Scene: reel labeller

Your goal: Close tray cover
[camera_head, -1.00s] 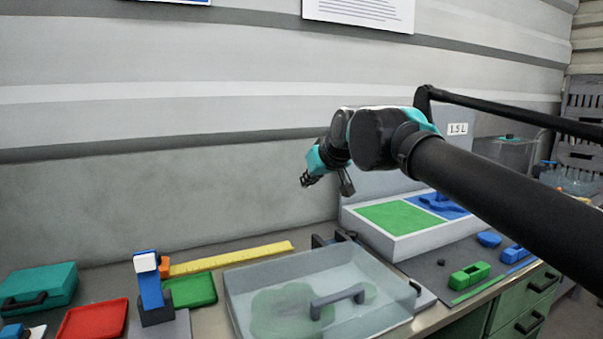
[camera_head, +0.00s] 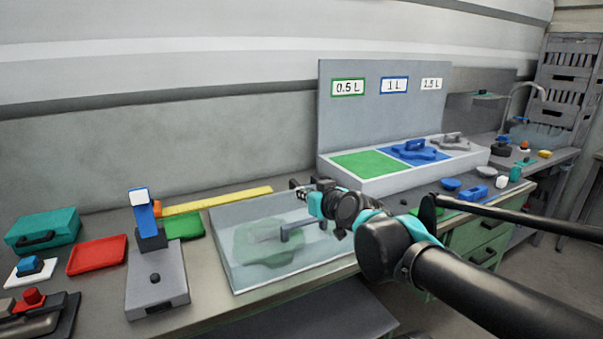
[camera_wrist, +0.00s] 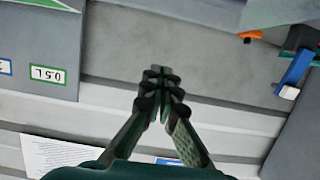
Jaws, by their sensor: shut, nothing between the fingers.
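The tray with its clear cover (camera_head: 250,262) sits on the bench in the middle of the head view. The cover lies flat over the tray, with a grey bar handle (camera_head: 298,230) on top. A green shape shows blurred through it. My gripper (camera_head: 298,186) is above the tray's back right corner, and my arm hides the tray's right end. In the wrist view my gripper (camera_wrist: 162,72) has its fingers together and holds nothing. It points towards the wall there, and the tray is not in that view.
A label board (camera_head: 382,105) stands behind a white sorting box (camera_head: 375,184) to the right. Left of the tray are a blue upright device (camera_head: 150,222), a red tray (camera_head: 97,255) and a teal case (camera_head: 42,232). A yellow ruler (camera_head: 225,200) lies behind.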

